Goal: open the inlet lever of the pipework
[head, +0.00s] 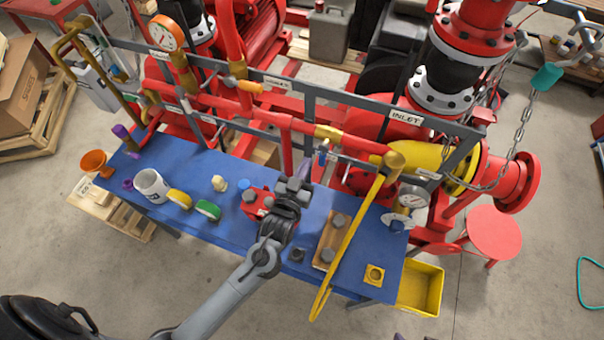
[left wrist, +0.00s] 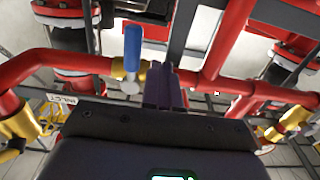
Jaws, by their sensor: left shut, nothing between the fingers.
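A lever with a blue handle (head: 323,153) sits on the red pipework near the brass fitting, left of the INLET plate (head: 405,117). In the left wrist view the blue handle (left wrist: 132,48) stands crosswise to the red pipe, on a brass valve body with a pale round hub (left wrist: 129,87). My left gripper (head: 304,172) is shut and empty, just left of the blue handle in the head view. In the left wrist view its fingertips (left wrist: 162,82) are close beside the handle; whether they touch it I cannot tell. My right gripper is not in view.
A long yellow bar (head: 349,245) slants across the blue table (head: 230,238) right of my arm. A gauge (head: 412,196) stands at the table's right end. Grey rails run behind.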

